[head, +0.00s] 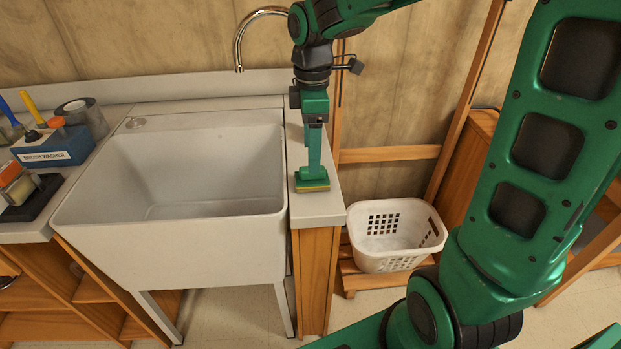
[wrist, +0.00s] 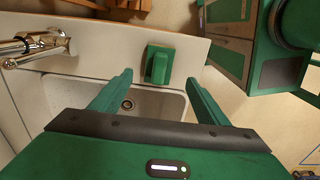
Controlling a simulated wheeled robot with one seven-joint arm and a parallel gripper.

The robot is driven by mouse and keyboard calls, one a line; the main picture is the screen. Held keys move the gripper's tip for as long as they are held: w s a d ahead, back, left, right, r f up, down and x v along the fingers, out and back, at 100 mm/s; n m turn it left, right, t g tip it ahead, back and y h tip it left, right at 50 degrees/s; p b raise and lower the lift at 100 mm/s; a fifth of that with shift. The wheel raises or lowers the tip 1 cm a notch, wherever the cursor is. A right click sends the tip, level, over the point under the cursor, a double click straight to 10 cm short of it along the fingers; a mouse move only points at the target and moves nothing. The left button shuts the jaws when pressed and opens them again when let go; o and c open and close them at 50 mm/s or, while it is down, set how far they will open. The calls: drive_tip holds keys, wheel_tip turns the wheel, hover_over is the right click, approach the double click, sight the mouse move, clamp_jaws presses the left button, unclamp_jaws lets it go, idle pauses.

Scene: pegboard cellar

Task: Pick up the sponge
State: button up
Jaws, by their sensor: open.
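The sponge (head: 312,186) lies on the narrow counter strip right of the sink, green on top with a yellow lower edge. In the wrist view the sponge (wrist: 158,65) shows as a green block, beyond the fingertips and roughly centred between them. My gripper (head: 313,172) points down over the sponge and hides part of it in the head view. In the wrist view my gripper (wrist: 160,78) has its two green fingers spread wide with nothing held between them. I cannot tell the exact height of the fingertips above the sponge.
A deep white sink (head: 170,237) lies left of the strip, with a chrome faucet (head: 240,42) behind. A white basket (head: 385,262) sits low to the right.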

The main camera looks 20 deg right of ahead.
drive_tip(key=shift+w+d+f, duration=0.1)
drive_tip(key=shift+w+f, duration=0.05)
drive_tip(key=shift+f, duration=3.75)
drive_tip(key=shift+c, duration=0.6)
drive_tip(key=c, duration=1.1)
drive_tip(key=shift+r, duration=0.1)
drive_tip(key=shift+r, duration=0.5)
wheel_tip(320, 180, up, 3)
drive_tip(key=shift+f, duration=0.15)
drive_tip(key=s+a+r, duration=0.6)
drive_tip(key=a+r, duration=0.1)
drive_tip(key=a, duration=0.3)
